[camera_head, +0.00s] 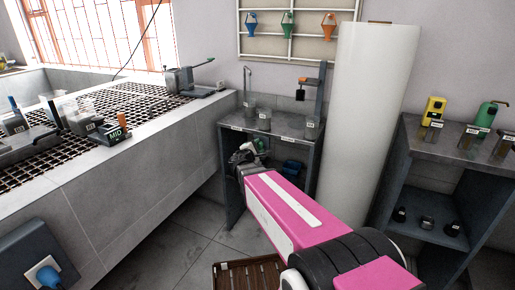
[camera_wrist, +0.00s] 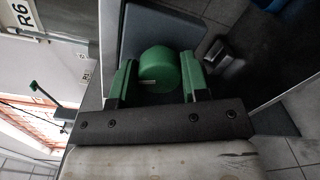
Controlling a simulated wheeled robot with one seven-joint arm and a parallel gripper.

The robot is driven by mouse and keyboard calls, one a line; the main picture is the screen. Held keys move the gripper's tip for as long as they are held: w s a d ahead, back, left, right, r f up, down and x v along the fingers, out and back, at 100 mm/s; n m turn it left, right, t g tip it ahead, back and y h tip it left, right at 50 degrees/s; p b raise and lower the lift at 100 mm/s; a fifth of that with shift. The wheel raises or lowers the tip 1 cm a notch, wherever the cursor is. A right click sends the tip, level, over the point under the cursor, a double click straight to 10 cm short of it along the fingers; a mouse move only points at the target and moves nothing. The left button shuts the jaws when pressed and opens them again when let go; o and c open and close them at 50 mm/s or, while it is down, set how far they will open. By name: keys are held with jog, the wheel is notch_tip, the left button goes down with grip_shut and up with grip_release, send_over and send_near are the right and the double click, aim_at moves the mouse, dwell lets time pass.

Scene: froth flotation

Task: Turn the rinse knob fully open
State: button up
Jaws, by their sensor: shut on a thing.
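The rinse knob (camera_wrist: 160,68) is a round green knob with a short pale mark on its face, in the upper middle of the wrist view. My gripper (camera_wrist: 158,82) has one green-padded finger on each side of it and is shut on the knob. In the head view my gripper (camera_head: 247,153) is at the front of the grey shelf unit, just below its top. A small green part shows there beside the fingers, but the knob cannot be made out clearly. How far the knob is turned cannot be told.
The grey shelf unit (camera_head: 229,127) carries labelled beakers and a stand. A tall white column (camera_head: 371,110) stands right of it. A grated bench (camera_head: 120,165) is at left, a second shelf (camera_head: 447,145) at right. A brown slatted crate (camera_head: 247,278) lies on the floor.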

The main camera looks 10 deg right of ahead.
jog(key=shift+m, duration=1.9)
jog(key=o, duration=0.9)
jog(key=v, duration=1.1)
jog(key=shift+d, duration=0.1)
jog(key=shift+d+f, duration=0.1)
